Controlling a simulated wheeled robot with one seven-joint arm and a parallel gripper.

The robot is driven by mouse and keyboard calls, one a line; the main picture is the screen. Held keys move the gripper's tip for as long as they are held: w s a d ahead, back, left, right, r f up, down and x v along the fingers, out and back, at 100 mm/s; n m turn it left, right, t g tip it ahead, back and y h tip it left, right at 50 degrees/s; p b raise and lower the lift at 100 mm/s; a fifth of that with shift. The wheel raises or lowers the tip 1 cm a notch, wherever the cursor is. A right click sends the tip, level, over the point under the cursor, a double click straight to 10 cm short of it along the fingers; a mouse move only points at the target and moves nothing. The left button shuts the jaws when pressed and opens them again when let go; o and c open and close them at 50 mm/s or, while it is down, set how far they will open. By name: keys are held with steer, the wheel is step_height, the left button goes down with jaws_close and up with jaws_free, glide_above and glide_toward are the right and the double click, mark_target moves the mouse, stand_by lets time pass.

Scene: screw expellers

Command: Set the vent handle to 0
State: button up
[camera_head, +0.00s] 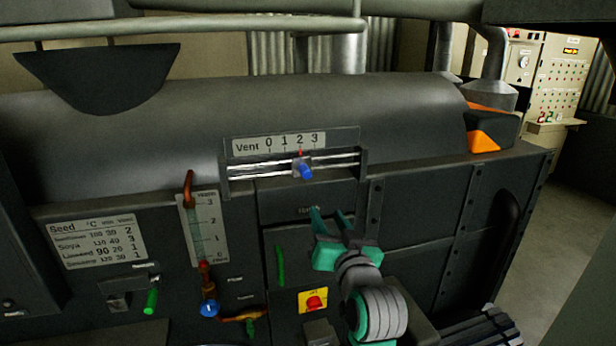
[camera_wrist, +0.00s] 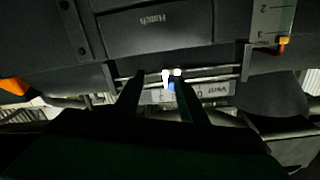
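In the wrist view, where the scene is upside down, the blue handle (camera_wrist: 171,86) shows between the two dark fingers of my gripper (camera_wrist: 159,76). No contact with the handle is visible.
A green handle (camera_head: 280,265) and a red button on a yellow plate (camera_head: 314,300) sit lower. Brackets bound both rail ends.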

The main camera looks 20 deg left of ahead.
steer(key=n, duration=0.1)
glide_toward(308, 175)
steer(key=shift+y, duration=0.4)
steer(key=x, duration=0.9)
steer(key=shift+w+f, duration=0.1)
steer(key=shift+w, duration=0.35)
jaws_close()
